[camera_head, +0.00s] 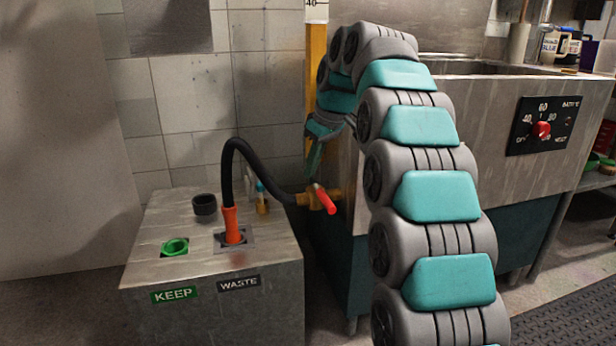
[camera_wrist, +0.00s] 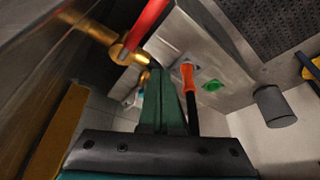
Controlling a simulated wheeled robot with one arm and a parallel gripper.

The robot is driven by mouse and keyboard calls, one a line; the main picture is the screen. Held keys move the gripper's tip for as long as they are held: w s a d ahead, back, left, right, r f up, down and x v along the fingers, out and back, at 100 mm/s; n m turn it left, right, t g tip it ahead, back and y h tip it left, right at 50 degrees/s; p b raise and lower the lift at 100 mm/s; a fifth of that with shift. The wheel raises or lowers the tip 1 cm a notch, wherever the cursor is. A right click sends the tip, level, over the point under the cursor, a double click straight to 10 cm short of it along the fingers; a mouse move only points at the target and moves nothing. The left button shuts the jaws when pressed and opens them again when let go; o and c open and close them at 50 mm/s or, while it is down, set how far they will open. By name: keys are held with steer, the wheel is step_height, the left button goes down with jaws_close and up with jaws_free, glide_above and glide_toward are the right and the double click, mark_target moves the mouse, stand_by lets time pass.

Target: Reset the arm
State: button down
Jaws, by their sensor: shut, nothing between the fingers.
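My arm, with teal and grey links, curves up from the lower right in the head view and bends down at the back. My gripper (camera_head: 312,168) hangs beside the steel tank, above and behind the brass valve. In the wrist view the dark green fingers of my gripper (camera_wrist: 162,75) are together with nothing between them. The brass valve (camera_wrist: 128,52) with its red handle (camera_wrist: 148,24) shows close beyond them; contact cannot be told. In the head view the red handle (camera_head: 325,199) tilts down to the right.
A black hose (camera_head: 229,165) runs from the valve to an orange nozzle (camera_head: 231,226) in the WASTE port. The green KEEP port (camera_head: 175,246) is empty. A dark cup (camera_head: 204,206) stands on the same metal box. A yellow gauge (camera_head: 316,60) rises behind my gripper.

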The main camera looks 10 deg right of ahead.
steer(key=s+d+r+m+g+p, duration=0.1)
steer(key=s+r+m+p, duration=0.15)
steer(key=s, duration=0.45)
steer(key=s+d+f+m+g+h+p, duration=0.1)
steer(key=s+f, duration=0.4)
steer(key=s, duration=0.8)
steer(key=s+d+f+m+g+p, duration=0.1)
steer(key=s+d+f+m+p, duration=0.1)
steer(key=s, duration=1.1)
steer(key=s+d+f+m+g+h+p, duration=0.1)
steer(key=s+f, duration=0.6)
steer(key=s, duration=0.7)
steer(key=shift+d+f+m+g+h+p, duration=0.3)
steer(key=shift+f+m+g+p, duration=0.1)
steer(key=shift+m+p, duration=0.55)
